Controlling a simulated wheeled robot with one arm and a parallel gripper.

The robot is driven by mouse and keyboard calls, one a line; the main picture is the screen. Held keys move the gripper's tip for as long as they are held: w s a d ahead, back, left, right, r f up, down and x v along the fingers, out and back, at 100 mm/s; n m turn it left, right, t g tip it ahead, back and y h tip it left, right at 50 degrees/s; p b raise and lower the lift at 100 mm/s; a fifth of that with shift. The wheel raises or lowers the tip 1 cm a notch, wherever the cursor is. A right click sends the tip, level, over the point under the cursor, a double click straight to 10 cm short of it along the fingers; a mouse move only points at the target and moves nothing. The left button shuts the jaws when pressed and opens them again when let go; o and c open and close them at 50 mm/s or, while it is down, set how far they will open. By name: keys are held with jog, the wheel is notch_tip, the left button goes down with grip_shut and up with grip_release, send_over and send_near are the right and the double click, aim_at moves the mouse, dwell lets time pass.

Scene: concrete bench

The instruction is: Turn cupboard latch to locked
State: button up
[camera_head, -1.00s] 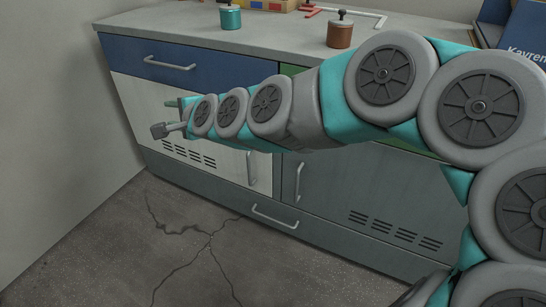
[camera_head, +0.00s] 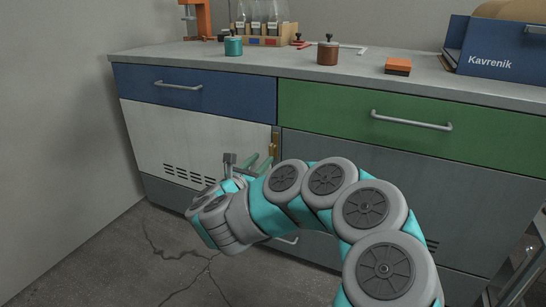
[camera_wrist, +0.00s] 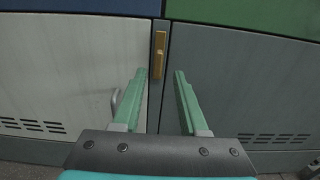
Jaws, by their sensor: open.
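The cupboard latch is a narrow brass piece (camera_wrist: 159,55) at the seam between the white door (camera_wrist: 80,70) and the grey door (camera_wrist: 240,80), just under the drawers. It stands upright in the wrist view. In the head view the brass latch (camera_head: 275,142) shows at the white door's upper right edge. My gripper (camera_wrist: 162,75) is open and empty, its two green fingers pointing at the cupboard front with the latch in the gap between them, a little beyond the tips. In the head view my gripper (camera_head: 248,162) is low in front of the white door.
Above are a blue drawer (camera_head: 190,90) and a green drawer (camera_head: 410,120) with a protruding handle (camera_head: 411,121). Floor in front is clear.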

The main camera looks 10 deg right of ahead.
aim_at(270, 151)
jog(key=x, duration=0.7)
jog(key=shift+w+d, duration=0.2)
jog(key=shift+w, duration=0.1)
grip_shut()
